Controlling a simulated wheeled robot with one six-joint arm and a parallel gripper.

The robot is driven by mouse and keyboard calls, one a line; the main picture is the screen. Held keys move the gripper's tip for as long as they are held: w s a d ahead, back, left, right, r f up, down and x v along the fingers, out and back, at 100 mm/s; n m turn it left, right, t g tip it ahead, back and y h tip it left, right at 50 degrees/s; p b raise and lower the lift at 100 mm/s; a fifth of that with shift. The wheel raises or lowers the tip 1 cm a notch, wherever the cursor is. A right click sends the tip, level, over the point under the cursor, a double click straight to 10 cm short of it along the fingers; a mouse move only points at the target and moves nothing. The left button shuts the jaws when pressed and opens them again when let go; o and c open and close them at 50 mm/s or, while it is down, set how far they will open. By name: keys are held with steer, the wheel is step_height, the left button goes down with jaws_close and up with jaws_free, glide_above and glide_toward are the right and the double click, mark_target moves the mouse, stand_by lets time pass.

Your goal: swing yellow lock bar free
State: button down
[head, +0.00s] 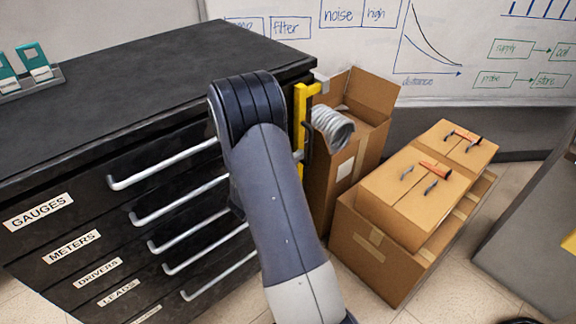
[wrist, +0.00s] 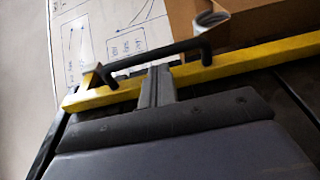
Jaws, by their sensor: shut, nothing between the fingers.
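The yellow lock bar (head: 300,100) stands upright along the right front edge of the black cabinet, partly hidden by my arm in the head view. In the wrist view the bar (wrist: 240,62) crosses the picture at a slant, with a black handle (wrist: 150,60) along it. My gripper (wrist: 159,72) is shut and empty. Its fingertips overlap the bar in the picture, just by the handle's middle; whether they touch either cannot be told. My arm hides the gripper in the head view.
The black cabinet (head: 150,75) has labelled drawers with long silver handles. More boxes (head: 400,200) stand farther right. A whiteboard (head: 450,50) is behind.

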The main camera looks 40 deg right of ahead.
steer(key=shift+w+d, duration=0.15)
steer(key=shift+d, duration=0.25)
steer(key=shift+s, duration=0.2)
steer(key=shift+s+d+n+t, duration=0.2)
steer(key=shift+n+t, duration=0.1)
steer(key=shift+t, duration=0.1)
steer(key=shift+s+d+n+t+y+b, duration=0.3)
steer(key=shift+s+n+t+y, duration=0.25)
steer(key=shift+t, duration=0.25)
